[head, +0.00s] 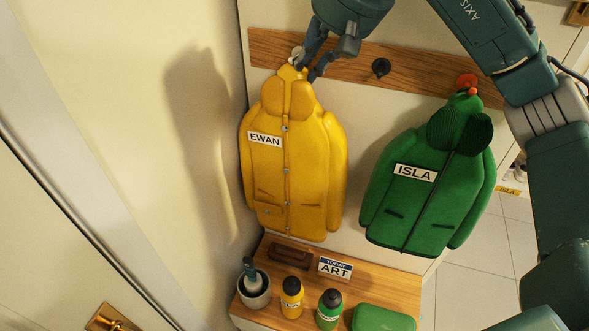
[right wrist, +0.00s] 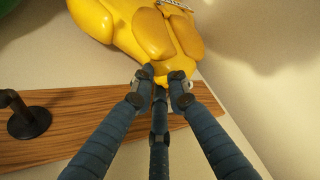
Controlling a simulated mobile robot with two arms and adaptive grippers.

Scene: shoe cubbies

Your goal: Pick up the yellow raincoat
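The yellow raincoat (head: 310,155), with a white EWAN label, hangs upright against the wall below a wooden peg rail (head: 345,63). Its top end is at a pale peg, partly hidden by my fingers. My right gripper (head: 307,71) reaches down from above, with its fingers at the top of the coat. In the right wrist view the fingertips (right wrist: 161,88) converge around the coat's narrow top (right wrist: 168,35). I cannot tell whether they press on it. My left gripper is not in view.
A green ISLA coat (head: 428,185) hangs to the right on an orange peg. An empty black peg (head: 381,67) sits between them. Below, a wooden bench (head: 385,290) holds bottles, a cup, a sign and a green case. A wall (head: 190,130) stands close on the left.

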